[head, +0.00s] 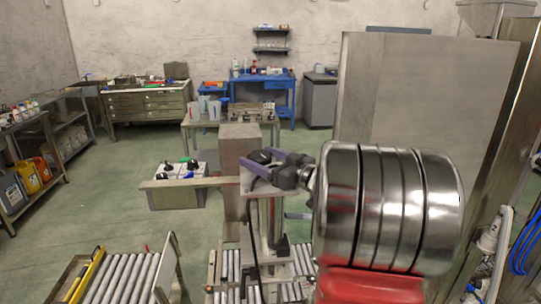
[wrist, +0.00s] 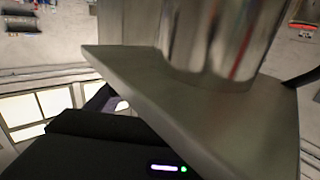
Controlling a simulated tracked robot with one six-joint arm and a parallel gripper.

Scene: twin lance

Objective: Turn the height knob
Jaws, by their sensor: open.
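My gripper (head: 262,165) shows in the middle of the head view, with its purple-grey jaws apart. It is beside the top of an upright metal column (head: 270,222) with a flat plate. A small dark rounded shape lies at the jaws; I cannot tell whether it is the height knob or part of my gripper. No knob shows clearly in either view. In the wrist view a grey metal plate (wrist: 190,110) with a shiny cylinder (wrist: 215,35) on it fills the middle, very close. A dark body with small lights covers the bottom.
Roller conveyors (head: 122,278) stand low in front of me. A tall metal panel (head: 430,90) stands at the right. A low table (head: 200,127) with jugs and a box of white containers (head: 178,173) are behind. Open green floor lies at the left.

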